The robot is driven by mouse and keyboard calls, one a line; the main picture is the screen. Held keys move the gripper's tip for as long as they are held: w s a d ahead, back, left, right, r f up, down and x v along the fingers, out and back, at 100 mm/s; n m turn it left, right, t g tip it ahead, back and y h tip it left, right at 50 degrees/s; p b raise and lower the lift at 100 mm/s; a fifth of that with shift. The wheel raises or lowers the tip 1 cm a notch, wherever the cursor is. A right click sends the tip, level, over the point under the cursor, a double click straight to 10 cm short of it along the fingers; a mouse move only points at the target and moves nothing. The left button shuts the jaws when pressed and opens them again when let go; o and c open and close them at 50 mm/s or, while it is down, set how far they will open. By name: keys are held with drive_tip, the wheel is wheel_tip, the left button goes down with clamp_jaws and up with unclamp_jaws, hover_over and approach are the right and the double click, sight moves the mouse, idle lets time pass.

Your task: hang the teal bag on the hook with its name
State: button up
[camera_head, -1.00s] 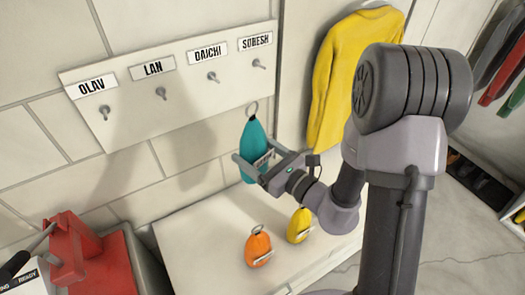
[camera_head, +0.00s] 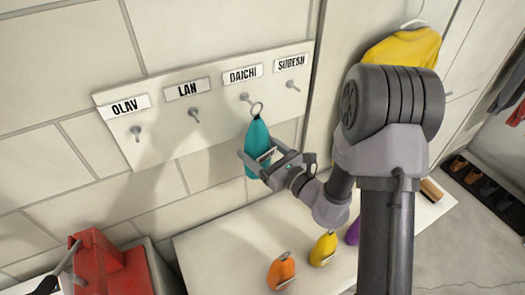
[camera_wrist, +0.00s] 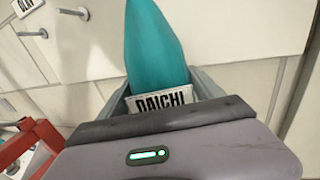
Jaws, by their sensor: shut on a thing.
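The teal bag (camera_head: 258,143) is upright between the fingers of my gripper (camera_head: 256,163), which is shut on it. A ring stands at its top, just below and right of the hook under the DAICHI label (camera_head: 243,74). I cannot tell whether the ring touches that hook (camera_head: 245,98). In the wrist view the teal bag (camera_wrist: 153,45) carries a white tag (camera_wrist: 162,103) reading DAICHI. The white hook board (camera_head: 215,115) has labels OLAV, LAN, DAICHI and SURESH, each above a bare-looking hook.
An orange bag (camera_head: 281,272) and a yellow bag (camera_head: 323,248) stand on the white bench (camera_head: 222,243) below, with a purple thing (camera_head: 353,231) partly behind my arm. A red object (camera_head: 97,262) is at lower left. A yellow garment (camera_head: 405,50) hangs at right.

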drive_tip(key=shift+w+a+f, duration=0.2)
drive_tip(key=shift+w+a, duration=0.15)
drive_tip(key=shift+w, duration=0.4)
drive_tip(key=shift+w+a+f, duration=0.2)
drive_tip(key=shift+w+a, duration=0.1)
drive_tip(key=shift+w, duration=0.45)
drive_tip(key=o, duration=2)
drive_tip(key=shift+s+a, duration=0.1)
